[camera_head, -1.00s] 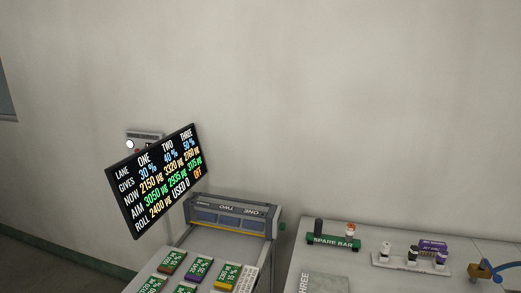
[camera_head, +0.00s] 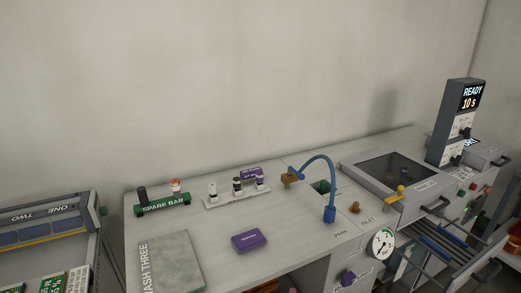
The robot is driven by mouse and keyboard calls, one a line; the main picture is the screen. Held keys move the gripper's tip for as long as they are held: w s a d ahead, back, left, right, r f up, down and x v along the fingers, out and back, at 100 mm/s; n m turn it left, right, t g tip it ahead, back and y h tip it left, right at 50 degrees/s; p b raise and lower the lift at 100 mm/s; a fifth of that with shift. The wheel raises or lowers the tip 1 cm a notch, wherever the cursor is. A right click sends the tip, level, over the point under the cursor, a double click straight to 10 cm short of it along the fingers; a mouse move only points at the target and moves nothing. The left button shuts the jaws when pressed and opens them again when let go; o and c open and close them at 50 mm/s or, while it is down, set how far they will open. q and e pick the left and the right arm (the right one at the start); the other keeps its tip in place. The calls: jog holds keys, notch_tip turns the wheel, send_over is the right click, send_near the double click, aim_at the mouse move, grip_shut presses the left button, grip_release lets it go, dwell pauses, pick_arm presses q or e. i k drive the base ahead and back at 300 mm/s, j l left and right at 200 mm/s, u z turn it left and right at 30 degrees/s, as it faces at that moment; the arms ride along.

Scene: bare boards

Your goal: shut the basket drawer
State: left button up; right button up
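What looks like the basket drawer (camera_head: 468,262) juts out at the lower right, from the front of the grey machine below its windowed top. It is a dark open frame with blue bars in it and a bar handle at its front, and it stands pulled out. Its lower part is partly cut off or hard to make out. Neither of my grippers is in view.
The grey bench carries a purple block (camera_head: 249,242), a grey slab (camera_head: 170,262), a green spare bar rack (camera_head: 162,208) and a blue hose (camera_head: 331,190). A round gauge (camera_head: 381,243) is on the front. A display tower (camera_head: 457,122) stands at the back right.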

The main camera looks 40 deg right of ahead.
aim_at(456, 253)
jog(key=z, duration=3)
